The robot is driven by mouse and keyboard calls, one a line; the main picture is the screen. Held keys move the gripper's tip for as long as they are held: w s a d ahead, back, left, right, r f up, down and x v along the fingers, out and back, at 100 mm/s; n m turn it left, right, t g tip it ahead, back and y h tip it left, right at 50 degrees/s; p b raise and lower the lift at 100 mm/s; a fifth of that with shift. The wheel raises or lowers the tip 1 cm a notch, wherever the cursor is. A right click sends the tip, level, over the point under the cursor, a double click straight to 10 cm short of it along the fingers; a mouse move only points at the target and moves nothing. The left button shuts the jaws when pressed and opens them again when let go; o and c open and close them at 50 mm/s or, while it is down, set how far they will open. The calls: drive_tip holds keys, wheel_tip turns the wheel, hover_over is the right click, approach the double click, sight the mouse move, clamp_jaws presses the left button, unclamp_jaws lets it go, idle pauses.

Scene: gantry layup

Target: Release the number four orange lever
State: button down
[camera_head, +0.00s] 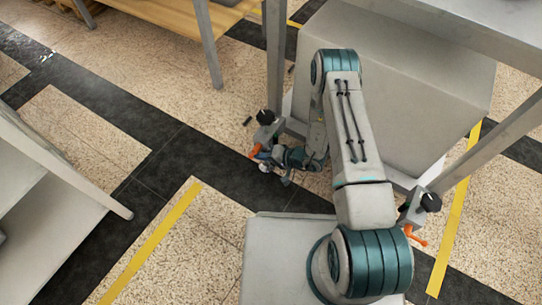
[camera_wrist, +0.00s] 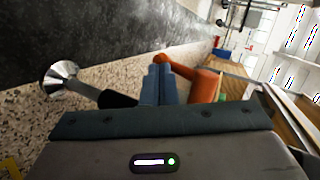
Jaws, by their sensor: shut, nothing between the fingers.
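An orange lever (camera_head: 255,151) is on the grey bracket with a black knob at the left leg of the grey stand. In the wrist view this orange lever (camera_wrist: 206,86) is close up, just right of my fingers, its rounded end beyond their tips. My gripper (camera_head: 265,160) is at this lever, and in the wrist view its fingers (camera_wrist: 158,72) are together and empty. I cannot tell if they touch the lever. A second orange lever (camera_head: 416,237) is on the right bracket. No number shows on either lever.
The grey stand (camera_head: 440,75) rises behind my arm, with a leg close to my gripper. In the wrist view a metal foot (camera_wrist: 62,76) on a dark rod is left of my fingers. A white table (camera_head: 60,220) is at the left. The speckled floor between is open.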

drive_tip(key=shift+w+a+f+y+b, duration=0.15)
drive_tip(key=shift+a+y+b, duration=0.35)
drive_tip(key=shift+b, duration=0.25)
drive_tip(key=shift+t, duration=0.3)
drive_tip(key=shift+r+p, duration=0.5)
drive_tip(key=shift+r, duration=0.4)
drive_tip(key=shift+f, duration=0.1)
drive_tip(key=s+d+f+p, duration=0.1)
drive_tip(key=s+d+f, duration=0.1)
drive_tip(key=d, duration=1)
drive_tip(key=shift+s+d+f, duration=0.15)
drive_tip(key=shift+s+f, duration=0.05)
drive_tip(key=shift+s, duration=0.45)
